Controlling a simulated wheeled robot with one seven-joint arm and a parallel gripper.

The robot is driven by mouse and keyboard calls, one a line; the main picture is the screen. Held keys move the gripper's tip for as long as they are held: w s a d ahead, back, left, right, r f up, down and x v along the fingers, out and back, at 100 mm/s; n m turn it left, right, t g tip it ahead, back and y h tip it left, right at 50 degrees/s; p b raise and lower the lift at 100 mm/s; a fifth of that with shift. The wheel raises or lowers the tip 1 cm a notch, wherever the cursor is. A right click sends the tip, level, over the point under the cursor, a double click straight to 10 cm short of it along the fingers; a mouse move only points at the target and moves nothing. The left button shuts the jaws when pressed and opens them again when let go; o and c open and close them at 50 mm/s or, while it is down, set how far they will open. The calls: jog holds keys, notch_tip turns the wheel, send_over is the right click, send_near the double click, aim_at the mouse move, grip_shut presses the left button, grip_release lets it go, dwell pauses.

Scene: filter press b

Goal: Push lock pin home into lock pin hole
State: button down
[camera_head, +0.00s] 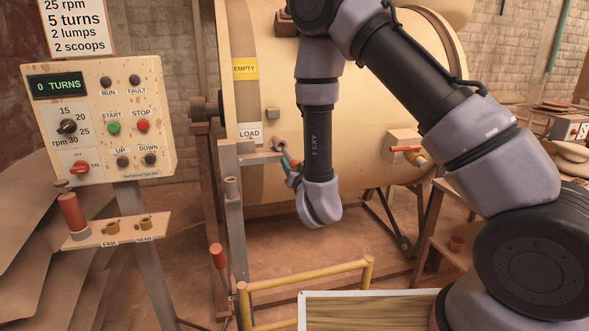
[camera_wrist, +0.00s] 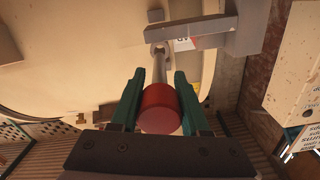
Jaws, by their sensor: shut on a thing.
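The lock pin has a red handle (camera_wrist: 160,108) and a grey metal shaft (camera_wrist: 159,70). My gripper (camera_wrist: 158,100) is shut on the red handle, with one green finger on each side. In the head view my gripper (camera_head: 291,167) is beside the drum's face, just below and right of the LOAD label. The shaft's tip meets a dark spot by the bracket; the lock pin hole is mostly hidden, and I cannot tell how deep the tip sits.
The large cream drum (camera_head: 350,110) fills the space behind my arm. A control panel (camera_head: 98,120) reading 0 TURNS stands at left, above a shelf (camera_head: 120,230) with a red-handled piece. A yellow rail (camera_head: 310,280) stands low in front. A red-handled lever (camera_head: 217,256) is by the frame.

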aim_at(283, 150)
jog(key=shift+x, duration=1.4)
jog(key=shift+x, duration=4.8)
jog(key=shift+c, duration=1.5)
grip_release()
jog(key=v, duration=1)
jog(key=shift+s+d, duration=0.15)
jog(key=shift+s, duration=0.25)
